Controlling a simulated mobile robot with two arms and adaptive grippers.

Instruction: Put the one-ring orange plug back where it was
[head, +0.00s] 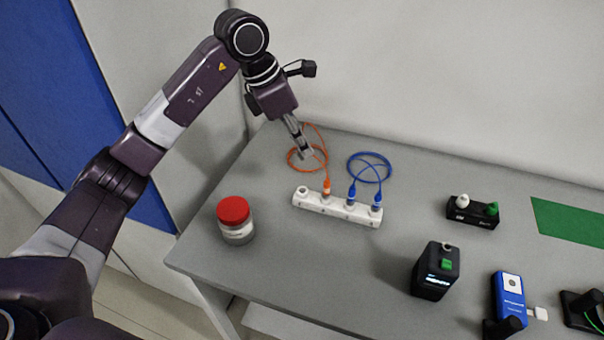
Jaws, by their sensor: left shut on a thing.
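My left gripper (304,152) is above the back left of the bench, shut on one end of the orange cable (294,164). The plug there is mostly hidden by the fingers, so I cannot see its rings. The cable loops around behind the fingers to another orange plug (326,186), upright in the second place from the left of the white holder strip (336,211). The leftmost place (302,191) of the strip has no plug in it. Two blue plugs (351,192) stand in the two right places. My right gripper is out of view.
A blue cable (370,167) loops behind the strip. A red-lidded jar (235,219) stands at the left. A black block with white and green caps (473,212), a black device (435,271) and a blue device (509,299) stand right. A green mat (569,224) lies far right.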

